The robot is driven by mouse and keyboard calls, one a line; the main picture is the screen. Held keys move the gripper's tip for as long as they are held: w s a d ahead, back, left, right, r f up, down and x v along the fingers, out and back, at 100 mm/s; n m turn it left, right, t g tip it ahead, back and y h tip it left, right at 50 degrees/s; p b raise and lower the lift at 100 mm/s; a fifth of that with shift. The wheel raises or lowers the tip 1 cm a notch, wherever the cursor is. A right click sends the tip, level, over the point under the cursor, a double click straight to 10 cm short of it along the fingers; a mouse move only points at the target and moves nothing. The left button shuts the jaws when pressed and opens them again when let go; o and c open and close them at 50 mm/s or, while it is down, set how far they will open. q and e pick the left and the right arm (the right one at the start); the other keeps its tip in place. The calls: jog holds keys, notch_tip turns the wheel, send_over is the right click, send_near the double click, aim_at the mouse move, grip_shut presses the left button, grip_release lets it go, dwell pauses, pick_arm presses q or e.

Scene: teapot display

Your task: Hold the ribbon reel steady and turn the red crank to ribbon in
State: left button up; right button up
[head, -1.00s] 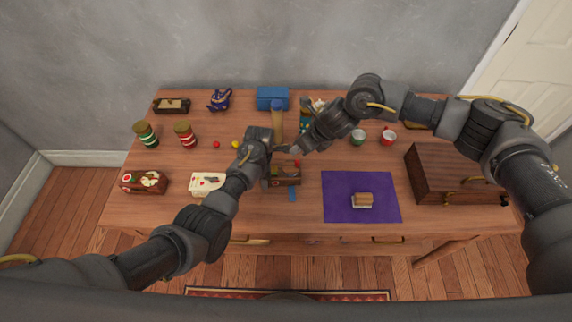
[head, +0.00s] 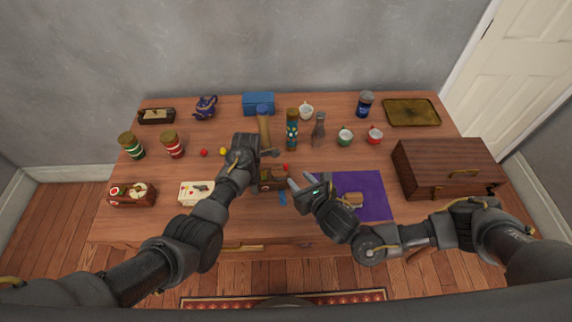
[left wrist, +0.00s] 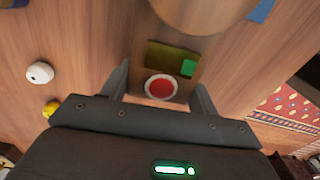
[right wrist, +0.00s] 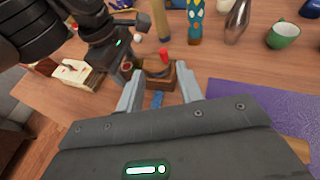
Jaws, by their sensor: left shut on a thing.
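The ribbon reel (head: 272,182) is a small brown wooden box near the table's middle. Its red crank knob (head: 285,167) sticks up on top; it also shows in the right wrist view (right wrist: 164,54). A blue ribbon (head: 282,198) hangs from the reel toward the table's front. My left gripper (head: 258,168) is shut on the reel from the left; in the left wrist view its fingers flank the box (left wrist: 170,58) with a red round mark. My right gripper (head: 291,186) is open and empty, just right of the reel, its fingers pointing at it.
A purple mat (head: 368,188) with a small block lies to the right. A wooden chest (head: 448,168) stands farther right.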

aim_at(287, 166)
jog(key=x, duration=1.1)
jog(key=shift+w+d+f, duration=0.1)
jog(key=shift+d+f, duration=0.1)
jog(key=shift+f, duration=0.3)
grip_shut()
